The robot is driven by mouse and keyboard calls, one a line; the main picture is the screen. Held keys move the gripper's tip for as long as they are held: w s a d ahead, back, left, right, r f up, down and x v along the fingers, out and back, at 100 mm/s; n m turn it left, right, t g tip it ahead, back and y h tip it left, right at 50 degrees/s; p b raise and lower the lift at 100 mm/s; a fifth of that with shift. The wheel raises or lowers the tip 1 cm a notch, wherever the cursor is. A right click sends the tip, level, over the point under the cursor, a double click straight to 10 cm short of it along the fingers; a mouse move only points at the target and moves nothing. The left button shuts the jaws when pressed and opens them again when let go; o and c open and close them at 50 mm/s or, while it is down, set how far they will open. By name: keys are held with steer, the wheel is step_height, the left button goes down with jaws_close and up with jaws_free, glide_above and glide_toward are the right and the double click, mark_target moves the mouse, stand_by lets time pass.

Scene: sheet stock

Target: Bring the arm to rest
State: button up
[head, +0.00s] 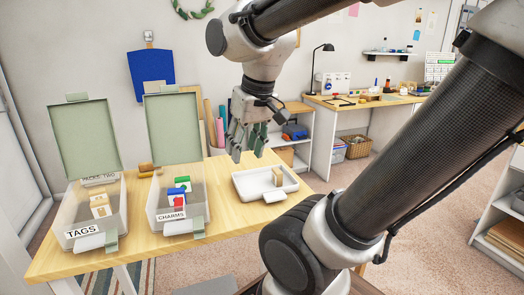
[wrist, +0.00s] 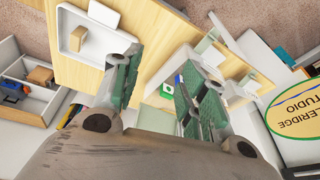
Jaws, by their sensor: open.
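My gripper (head: 247,139) is open and empty, held above the back edge of the wooden table (head: 228,223), fingers pointing down. In the wrist view the two green-padded fingers (wrist: 152,85) stand wide apart with nothing between them. My arm reaches in from the right and bends at the top of the head view. Below and right of the gripper, a white tray (head: 243,193) on the table holds a small tan block (head: 278,177). The gripper is apart from the tray and the boxes.
A box labelled TAGS (head: 113,221) and a box labelled CHARMS (head: 205,207) stand on the table with green lids raised. They hold small pieces. A shelf unit (head: 300,133) stands behind the table. A desk (head: 365,102) with a lamp (head: 314,65) is at the back right.

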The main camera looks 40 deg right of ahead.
steer(key=shift+n+t, duration=0.5)
steer(key=s, duration=0.1)
steer(key=s+d, duration=0.1)
steer(key=s, duration=0.1)
steer(key=s+d, duration=0.1)
steer(key=shift+s+f, duration=0.1)
steer(key=shift+s, duration=0.05)
